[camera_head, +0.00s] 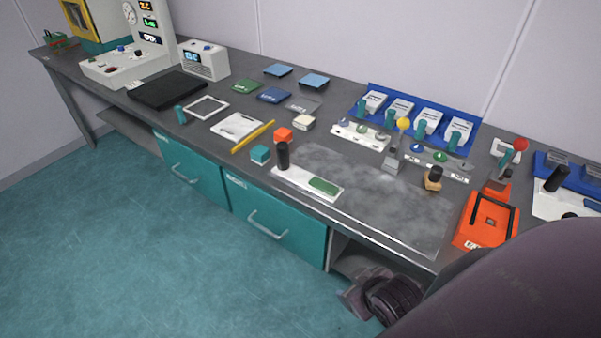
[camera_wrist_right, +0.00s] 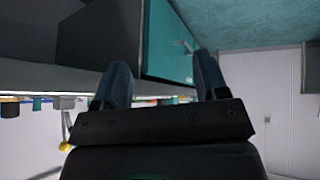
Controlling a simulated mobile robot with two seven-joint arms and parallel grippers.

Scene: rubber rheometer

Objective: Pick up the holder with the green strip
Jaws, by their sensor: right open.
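The holder with the green strip is a white flat plate (camera_head: 292,181) with an upright black knob handle (camera_head: 283,156) at its left end. The green strip (camera_head: 324,186) lies on its right part. The holder rests near the front edge of the grey worktop. My right gripper (camera_wrist_right: 163,80) is open, with nothing between its two dark fingers. In the right wrist view it faces the bench front from below the worktop, and the holder is out of that view. My left gripper is in neither view.
An orange device (camera_head: 487,220) stands farther right. The worktop edge and teal drawer (camera_head: 275,220) are in front.

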